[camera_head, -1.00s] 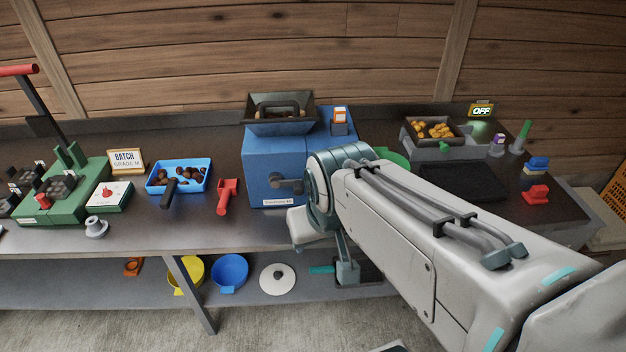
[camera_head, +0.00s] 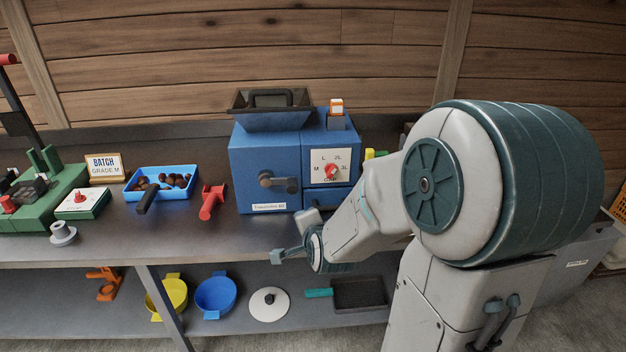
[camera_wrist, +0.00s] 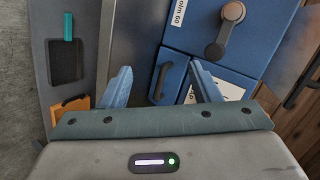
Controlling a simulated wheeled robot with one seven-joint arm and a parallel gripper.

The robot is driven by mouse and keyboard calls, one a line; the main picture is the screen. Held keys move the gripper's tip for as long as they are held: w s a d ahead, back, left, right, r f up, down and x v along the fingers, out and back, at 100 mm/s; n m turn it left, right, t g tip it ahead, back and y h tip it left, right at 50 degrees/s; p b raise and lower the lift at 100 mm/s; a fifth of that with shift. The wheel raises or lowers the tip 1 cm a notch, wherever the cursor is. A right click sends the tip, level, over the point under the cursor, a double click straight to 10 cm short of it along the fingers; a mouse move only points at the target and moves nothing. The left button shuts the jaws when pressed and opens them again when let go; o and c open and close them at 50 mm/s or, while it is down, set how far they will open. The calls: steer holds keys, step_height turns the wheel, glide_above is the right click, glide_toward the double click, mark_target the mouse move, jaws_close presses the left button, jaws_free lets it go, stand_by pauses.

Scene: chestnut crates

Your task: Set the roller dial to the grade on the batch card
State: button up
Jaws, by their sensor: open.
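The batch card (camera_head: 105,167) stands at the back left of the bench and reads "BATCH GRADE M". The blue roller machine (camera_head: 262,160) has a white dial plate (camera_head: 322,157) with a red knob (camera_head: 332,173) on its right front. The marks M, L, 2L and 3L run around the knob; its exact setting is too small to tell. My gripper (camera_head: 276,254) is open and empty, low in front of the machine. In the wrist view, my open fingers (camera_wrist: 161,67) point toward the machine's front. The white plate (camera_wrist: 232,90) shows partly there; the knob cannot be made out.
A dark crank handle (camera_head: 278,184) sticks out left of the dial. A red scoop (camera_head: 211,201) and a blue tray of chestnuts (camera_head: 160,194) lie left of the machine. Bowls and a lid (camera_head: 269,304) are on the lower shelf. My arm hides the bench's right side.

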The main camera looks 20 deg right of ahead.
steer(key=w+d+m+t+b, duration=0.1)
steer(key=d+m+t+b, duration=0.1)
steer(key=d+m+b, duration=0.15)
steer(key=m+t+h+p, duration=0.2)
steer(key=m+t+h, duration=0.2)
steer(key=m, duration=0.3)
glide_toward(331, 173)
steer(key=b+x, duration=0.1)
steer(key=x, duration=0.8)
steer(key=shift+w, duration=0.25)
steer(key=c, duration=1)
